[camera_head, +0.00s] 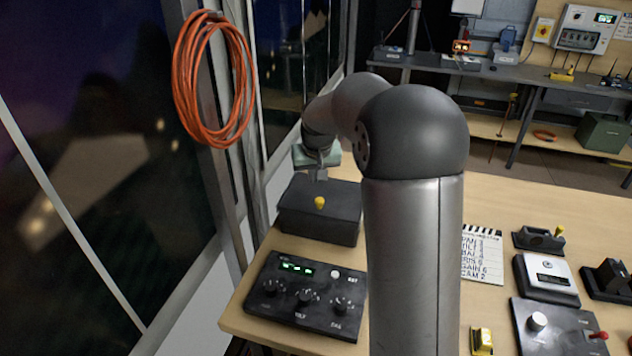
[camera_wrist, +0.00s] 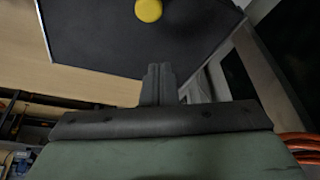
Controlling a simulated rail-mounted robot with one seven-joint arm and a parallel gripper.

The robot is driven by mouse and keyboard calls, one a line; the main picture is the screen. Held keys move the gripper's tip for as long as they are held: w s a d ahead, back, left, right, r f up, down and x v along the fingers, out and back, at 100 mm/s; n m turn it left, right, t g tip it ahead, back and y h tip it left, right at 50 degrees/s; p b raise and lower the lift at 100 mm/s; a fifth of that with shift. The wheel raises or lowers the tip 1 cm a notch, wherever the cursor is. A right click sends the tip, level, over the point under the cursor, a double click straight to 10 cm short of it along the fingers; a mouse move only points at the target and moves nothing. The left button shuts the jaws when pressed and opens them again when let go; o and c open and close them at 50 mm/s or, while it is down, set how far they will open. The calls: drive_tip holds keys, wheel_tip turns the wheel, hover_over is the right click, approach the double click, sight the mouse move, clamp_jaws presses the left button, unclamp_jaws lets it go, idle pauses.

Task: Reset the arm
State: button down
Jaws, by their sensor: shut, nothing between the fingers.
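My arm rises in the middle of the head view and bends over toward the back left. My gripper (camera_head: 319,174) hangs above a dark box (camera_head: 318,222) with a yellow knob (camera_head: 320,202) on it. In the wrist view my gripper (camera_wrist: 158,72) is shut with its fingers together and nothing between them. The dark box (camera_wrist: 100,35) and its yellow knob (camera_wrist: 148,10) lie beyond the fingertips. The fingers look apart from the knob.
A control panel (camera_head: 305,297) with dials sits in front of the box. A clapper-like notes card (camera_head: 482,256) and several devices stand at the right. A coiled orange cable (camera_head: 213,80) hangs at the left by the windows. A workbench (camera_head: 480,70) stands behind.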

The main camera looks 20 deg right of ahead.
drive_tip(key=b+v, duration=0.1)
drive_tip(key=v, duration=0.8)
drive_tip(key=s+a+f+g, duration=0.1)
drive_tip(key=s+f, duration=0.3)
drive_tip(key=s, duration=0.7)
drive_tip(key=s+a+f+n+g, duration=0.1)
drive_tip(key=s+a+f, duration=0.3)
drive_tip(key=s, duration=0.7)
drive_tip(key=s+a+f+g, duration=0.1)
drive_tip(key=s+a+f, duration=0.2)
drive_tip(key=s, duration=0.8)
drive_tip(key=shift+f+n+y, duration=0.3)
drive_tip(key=shift+f+n, duration=0.1)
drive_tip(key=shift+f, duration=0.15)
